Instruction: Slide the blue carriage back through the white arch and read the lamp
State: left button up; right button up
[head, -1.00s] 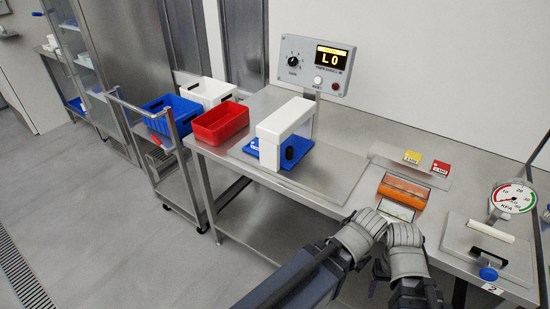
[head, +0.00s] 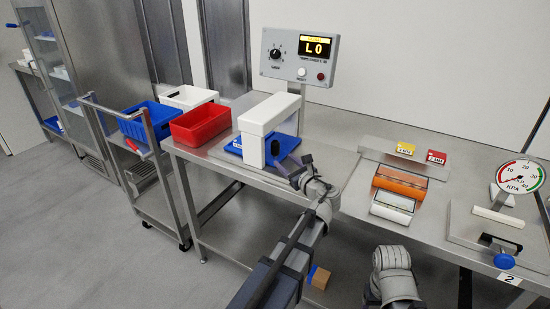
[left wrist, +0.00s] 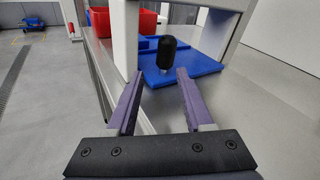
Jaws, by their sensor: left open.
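The blue carriage (head: 233,147) is a flat plate with an upright black knob (head: 275,147), lying under the white arch (head: 262,122) on the steel bench. In the left wrist view, the plate (left wrist: 190,65) and knob (left wrist: 167,53) are just beyond my fingers. My left gripper (head: 291,166) is open and empty, at the near right side of the arch. In the left wrist view the knob lies ahead between its fingertips (left wrist: 158,78), apart from them. The panel display (head: 317,48) reads "L0". A pale round light or button (head: 301,72) is on the panel. My right wrist shows low right; its fingers are hidden.
A red bin (head: 200,125) stands left of the arch. A cart beside the bench holds a blue bin (head: 146,120). To the right are an orange-topped piece (head: 400,187), yellow and red tags and a pressure gauge (head: 520,174).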

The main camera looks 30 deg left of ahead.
aim_at(277, 147)
pick_arm(q)
jog(key=w+m, duration=0.1)
jog(key=a+r+m, duration=0.1)
jog(key=m, duration=0.1)
jog(key=shift+w+r+t+y, duration=0.15)
jog(key=shift+w+t+y, duration=0.25)
jog(key=shift+x, duration=3.85)
jog(key=shift+c, duration=0.3)
grip_shut()
